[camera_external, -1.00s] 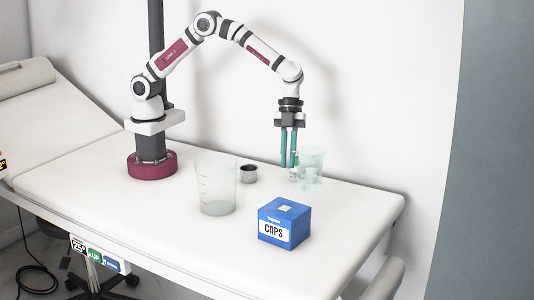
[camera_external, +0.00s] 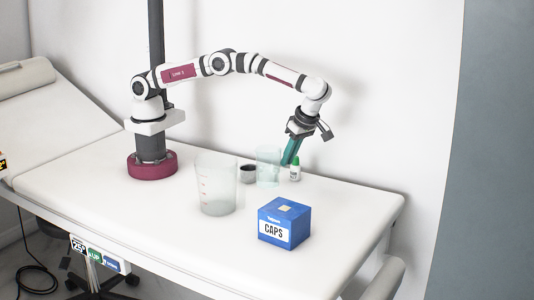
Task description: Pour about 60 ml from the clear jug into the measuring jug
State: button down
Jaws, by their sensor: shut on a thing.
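The clear jug (camera_external: 267,166), a pale see-through vessel, is just left of my gripper's teal fingers, near the middle of the couch. My gripper (camera_external: 289,163) leans down to the left and is shut on the clear jug at its right side. The exact grip is hard to see. The jug looks close to upright; I cannot tell whether its base touches the surface. The measuring jug (camera_external: 215,187), larger and clear with red marks, stands upright to the left and nearer the camera, apart from the clear jug. Its contents are hard to tell.
A small dark metal cup (camera_external: 248,174) stands between the two jugs. A blue CAPS box (camera_external: 284,221) is in front. The couch top (camera_external: 350,210) is clear at right.

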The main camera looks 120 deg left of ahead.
jog(key=shift+s+a+m+y, duration=0.1)
jog(key=shift+a+m+y, duration=0.15)
jog(key=shift+m, duration=0.55)
jog(key=shift+s+a+r+y, duration=0.1)
jog(key=shift+s+a+y, duration=0.2)
jog(key=shift+s, duration=0.2)
